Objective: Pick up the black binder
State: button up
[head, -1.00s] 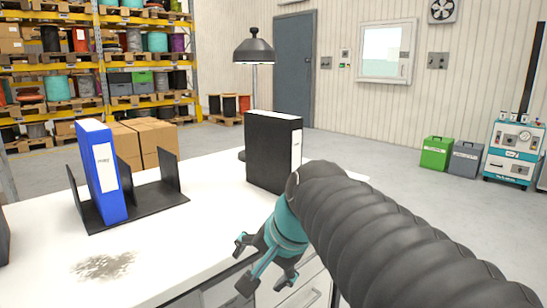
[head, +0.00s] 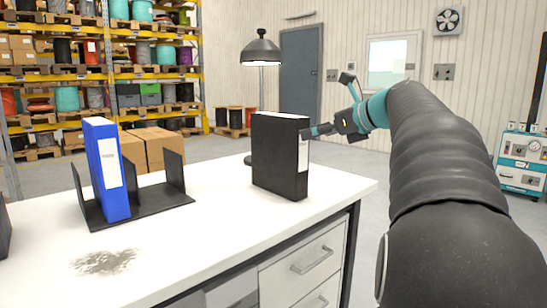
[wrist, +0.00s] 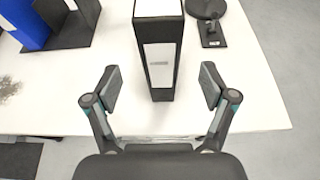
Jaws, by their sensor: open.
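The black binder (head: 278,155) stands upright on the white table, its labelled spine facing right in the head view. In the wrist view the binder (wrist: 160,62) is seen from above, its white label toward my gripper. My gripper (head: 322,131) is at the binder's right side, near the top of the spine. In the wrist view my gripper (wrist: 162,90) is open, one finger on each side of the binder's near end, with gaps on both sides. The fingers do not appear to touch it.
A blue binder (head: 107,170) stands in a black rack (head: 160,197) at the table's left. A desk lamp (head: 261,52) stands behind the black binder; its base (wrist: 209,9) is close on the right in the wrist view. The white table (head: 215,235) is clear in front.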

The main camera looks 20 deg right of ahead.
aim_at(289, 142)
jog(key=b+x, duration=0.1)
jog(key=x, duration=1)
jog(key=shift+a, duration=0.1)
jog(key=c, duration=1.5)
